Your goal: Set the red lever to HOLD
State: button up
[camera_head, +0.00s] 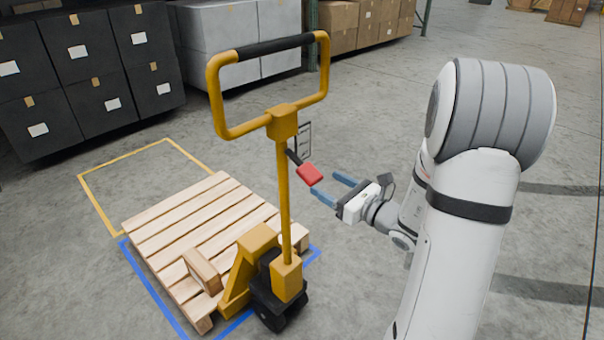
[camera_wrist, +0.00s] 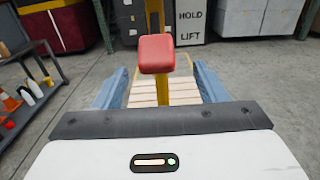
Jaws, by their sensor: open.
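The red lever (camera_head: 309,174) sticks out from the upper post of a yellow pallet jack (camera_head: 283,200), on a dark stem. In the wrist view the lever's red grip (camera_wrist: 156,54) stands ahead of my gripper, between the lines of its two fingers. A label plate beside the post (camera_wrist: 191,22) reads HOLD above LIFT. My gripper (camera_head: 334,190) is open and empty, its blue fingers just right of and slightly below the red grip, apart from it in the head view. My gripper's fingers also show in the wrist view (camera_wrist: 157,90). Which mark the lever points at I cannot tell.
A wooden pallet (camera_head: 190,222) sits on the jack's forks, over blue and yellow floor lines. Black boxes (camera_head: 80,75) and grey boxes (camera_head: 235,30) stand behind. The wrist view shows a cart (camera_wrist: 40,95) with bottles and a cone at left. Floor around my arm is open.

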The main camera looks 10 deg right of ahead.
aim_at(307, 173)
jog(key=x, duration=0.8)
jog(key=shift+s+a, duration=0.15)
jog(key=shift+a, duration=0.05)
jog(key=shift+c, duration=0.5)
